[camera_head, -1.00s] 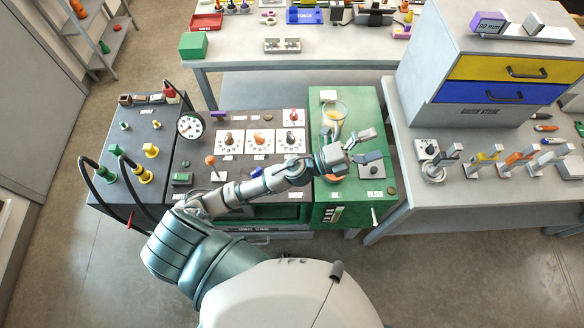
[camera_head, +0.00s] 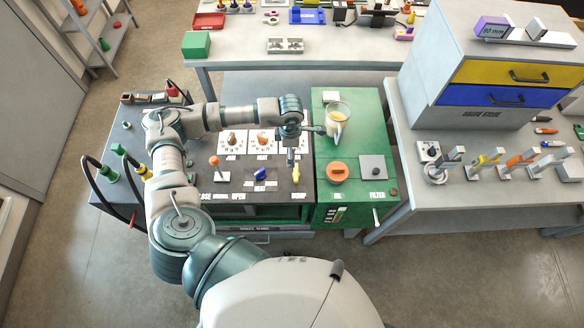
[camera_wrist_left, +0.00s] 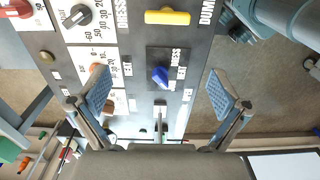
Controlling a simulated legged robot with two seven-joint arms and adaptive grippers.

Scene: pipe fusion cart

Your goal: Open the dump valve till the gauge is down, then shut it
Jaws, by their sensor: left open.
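The dump valve's yellow handle (camera_head: 296,172) is at the right front of the dark panel, above the DUMP label. In the left wrist view the yellow handle (camera_wrist_left: 167,17) lies near the top edge, beside that label. My left gripper (camera_head: 305,146) is open and empty above the panel's right side, behind the yellow handle in the head view. In the wrist view its spread fingers (camera_wrist_left: 158,95) have a blue knob (camera_wrist_left: 160,76) between them in the picture, without visible contact. The gauge is hidden behind my left arm. My right gripper is not in view.
A green unit (camera_head: 355,205) to the right carries a clear jug (camera_head: 338,116) and an orange cap (camera_head: 338,172). Black hoses (camera_head: 97,172) rise at the left. A side table (camera_head: 470,205) stands further right.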

